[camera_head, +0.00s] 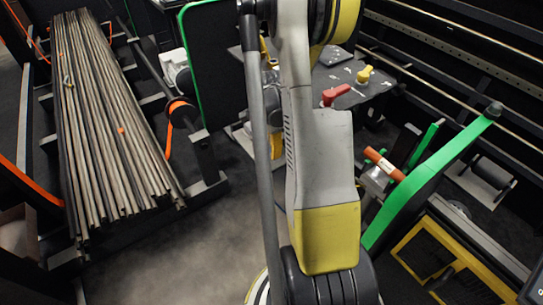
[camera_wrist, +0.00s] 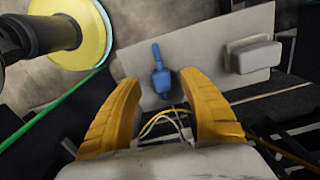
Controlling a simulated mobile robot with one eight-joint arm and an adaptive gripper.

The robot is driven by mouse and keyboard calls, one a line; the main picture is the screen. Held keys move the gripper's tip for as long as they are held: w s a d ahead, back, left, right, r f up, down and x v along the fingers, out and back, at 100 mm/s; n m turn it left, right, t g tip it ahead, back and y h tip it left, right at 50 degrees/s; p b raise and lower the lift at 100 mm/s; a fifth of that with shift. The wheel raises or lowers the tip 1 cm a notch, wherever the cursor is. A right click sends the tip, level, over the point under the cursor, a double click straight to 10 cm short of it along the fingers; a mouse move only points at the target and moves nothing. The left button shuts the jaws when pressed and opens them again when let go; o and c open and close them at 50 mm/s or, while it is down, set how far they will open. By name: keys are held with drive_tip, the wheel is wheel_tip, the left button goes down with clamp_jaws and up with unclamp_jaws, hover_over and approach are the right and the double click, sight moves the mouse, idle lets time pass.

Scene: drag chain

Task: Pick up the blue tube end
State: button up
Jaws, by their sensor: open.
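The blue tube end (camera_wrist: 160,75) shows in the wrist view as a small blue piece with a narrow stem and a wider lower part. It lies against a pale flat panel (camera_wrist: 206,55). My gripper (camera_wrist: 160,82), with two yellow fingers, is open. The blue piece is between and slightly beyond the fingertips in the picture, and nothing is held. I cannot tell the exact gap in depth. In the head view my arm fills the middle, and I make out neither my gripper nor the blue tube end.
A light block (camera_wrist: 255,54) stands on the panel to the right of the blue piece. In the head view, a rack of long tubes (camera_head: 105,120) stands left, a dark table with red and yellow pieces (camera_head: 345,80) behind my arm, and a green-edged frame (camera_head: 425,185) right.

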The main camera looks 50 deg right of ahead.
sight(270, 151)
wheel_tip(270, 151, down, 3)
drive_tip(key=shift+w+d+r+b, duration=0.1)
drive_tip(key=shift+b, duration=0.3)
drive_tip(key=c, duration=1.1)
drive_tip(key=shift+r, duration=0.1)
wheel_tip(270, 151, up, 10)
drive_tip(key=p, duration=0.4)
clamp_jaws()
drive_tip(key=shift+o, duration=2)
unclamp_jaws()
clamp_jaws()
